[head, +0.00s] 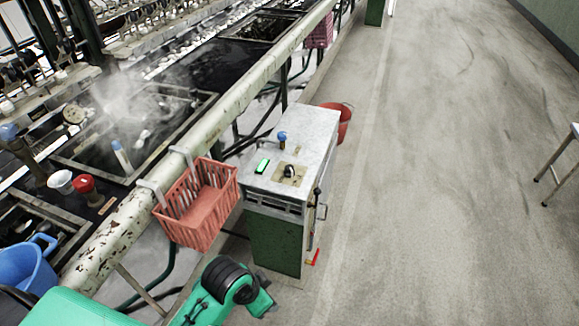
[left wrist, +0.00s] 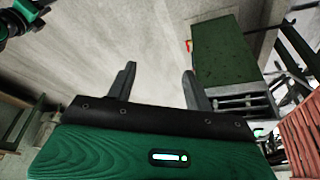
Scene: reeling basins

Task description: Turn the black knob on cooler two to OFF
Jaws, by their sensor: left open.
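A cooler cabinet with a pale top (head: 314,133) and green lower front stands beside the basin rail in the head view. A black knob (head: 289,171) sits on a tan plate on its top. No number on the cabinet is readable, and the knob's setting is too small to tell. My left arm comes in low in the head view, in front of the cabinet; its fingertips cannot be made out there. In the left wrist view my left gripper (left wrist: 158,88) is open and empty, with the cabinet's green side (left wrist: 232,45) to its right. My right gripper is not seen.
On the cabinet top are a green-lit display (head: 262,166) and a blue-capped fitting (head: 282,137). A red basket (head: 198,213) hangs on the rail left of the cabinet. A red bucket (head: 343,121) stands behind it.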

